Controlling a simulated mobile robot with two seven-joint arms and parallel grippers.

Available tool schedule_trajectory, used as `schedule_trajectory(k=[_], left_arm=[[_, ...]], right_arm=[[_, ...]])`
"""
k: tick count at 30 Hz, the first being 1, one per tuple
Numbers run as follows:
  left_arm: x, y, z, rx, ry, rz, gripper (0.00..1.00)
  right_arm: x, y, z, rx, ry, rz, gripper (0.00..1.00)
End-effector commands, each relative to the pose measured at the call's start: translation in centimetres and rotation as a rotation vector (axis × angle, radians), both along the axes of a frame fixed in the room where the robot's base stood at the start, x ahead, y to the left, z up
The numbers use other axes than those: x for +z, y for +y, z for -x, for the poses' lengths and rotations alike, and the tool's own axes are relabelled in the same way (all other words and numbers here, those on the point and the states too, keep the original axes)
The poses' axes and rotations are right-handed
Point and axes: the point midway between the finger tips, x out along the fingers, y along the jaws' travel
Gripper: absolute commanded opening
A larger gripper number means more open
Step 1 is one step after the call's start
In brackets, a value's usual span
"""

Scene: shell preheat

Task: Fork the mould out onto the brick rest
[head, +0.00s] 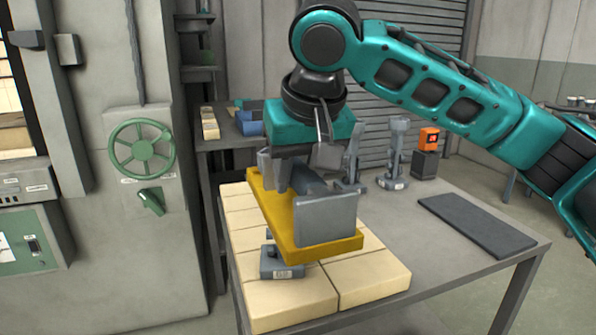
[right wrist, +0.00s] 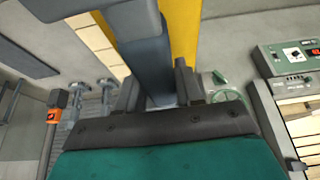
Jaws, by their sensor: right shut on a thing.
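My right gripper (head: 302,172) points down over the brick rest. In the right wrist view its fingers (right wrist: 158,92) are shut on a grey bar (right wrist: 148,50). The bar belongs to a long yellow piece (head: 277,220), with an upright grey plate (head: 326,220) at its near end; it also shows in the right wrist view (right wrist: 183,30). The yellow piece lies above the cream brick rest (head: 290,300); I cannot tell whether it touches. A small labelled grey block (head: 283,264) sits on the bricks, partly hidden by it. I cannot tell which part is the mould. My left gripper is out of view.
The bricks lie on a grey table (head: 400,225). A dark mat (head: 477,224), a grey stand (head: 395,155) and an orange-topped device (head: 427,145) are to the right. A grey cabinet with a green handwheel (head: 142,148) stands left. Bare tabletop lies between bricks and mat.

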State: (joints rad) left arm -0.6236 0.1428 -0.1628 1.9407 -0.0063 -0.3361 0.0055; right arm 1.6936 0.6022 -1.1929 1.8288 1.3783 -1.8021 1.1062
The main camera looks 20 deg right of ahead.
Motion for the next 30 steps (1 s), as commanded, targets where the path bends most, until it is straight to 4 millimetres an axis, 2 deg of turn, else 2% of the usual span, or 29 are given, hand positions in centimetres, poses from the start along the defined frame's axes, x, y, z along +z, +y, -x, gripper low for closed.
schedule_trajectory(k=[21,30], left_arm=[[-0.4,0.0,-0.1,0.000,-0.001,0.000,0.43],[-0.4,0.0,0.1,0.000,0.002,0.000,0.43]], right_arm=[[-1.7,0.0,0.0,0.000,-0.002,-0.001,0.00],[-1.7,0.0,0.0,0.000,-0.003,-0.001,0.00]])
